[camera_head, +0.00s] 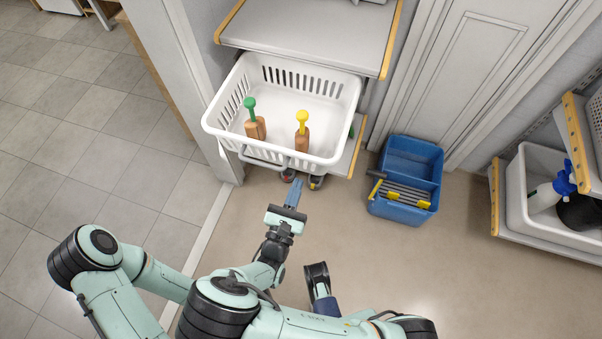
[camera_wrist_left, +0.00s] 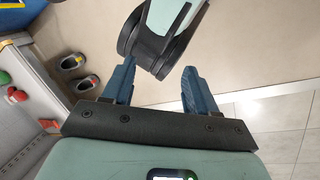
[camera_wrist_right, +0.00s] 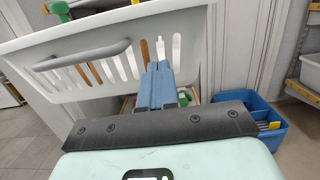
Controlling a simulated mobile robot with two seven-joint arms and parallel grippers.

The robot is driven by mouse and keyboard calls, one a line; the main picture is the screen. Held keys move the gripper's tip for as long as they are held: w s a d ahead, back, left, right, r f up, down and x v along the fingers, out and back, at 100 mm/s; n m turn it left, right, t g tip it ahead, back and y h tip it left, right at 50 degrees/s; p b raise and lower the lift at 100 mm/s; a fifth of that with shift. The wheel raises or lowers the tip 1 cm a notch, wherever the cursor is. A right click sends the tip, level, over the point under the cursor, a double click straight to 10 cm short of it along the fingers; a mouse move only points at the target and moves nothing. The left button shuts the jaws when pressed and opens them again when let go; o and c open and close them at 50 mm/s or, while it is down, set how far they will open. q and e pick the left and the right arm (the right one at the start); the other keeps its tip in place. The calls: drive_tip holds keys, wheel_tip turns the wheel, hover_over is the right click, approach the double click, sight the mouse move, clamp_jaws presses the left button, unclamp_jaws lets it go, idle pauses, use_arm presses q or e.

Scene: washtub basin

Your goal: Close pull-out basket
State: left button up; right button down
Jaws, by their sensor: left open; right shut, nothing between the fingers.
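The white pull-out basket (camera_head: 335,142) is out in front of its shelf unit, with slotted walls and a grey bar handle (camera_head: 268,163) on its front. A green-topped wooden item (camera_head: 255,128) and a yellow-topped one (camera_head: 302,136) stand inside. My right gripper (camera_head: 295,190) is shut and empty, just in front of the basket. In the right wrist view its fingers (camera_wrist_right: 160,72) overlap the basket's front wall (camera_wrist_right: 113,72), right of the handle; I cannot tell whether they touch. My left gripper (camera_wrist_left: 155,78) is open and empty, with my own arm link beyond it.
A grey shelf top (camera_head: 310,35) is above and behind the basket. Shoes (camera_head: 315,182) are low below its front. A blue bucket (camera_head: 408,180) stands on the floor to the right. A shelf with a white bin (camera_head: 540,215) is at far right. Floor between them is clear.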

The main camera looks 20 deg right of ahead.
sight(305, 164)
use_arm(q)
drive_tip(key=shift+w+a+f, duration=0.25)
drive_tip(key=shift+w+f, duration=0.15)
drive_tip(key=shift+w, duration=0.1)
use_arm(e)
drive_tip(key=shift+x, duration=2.2)
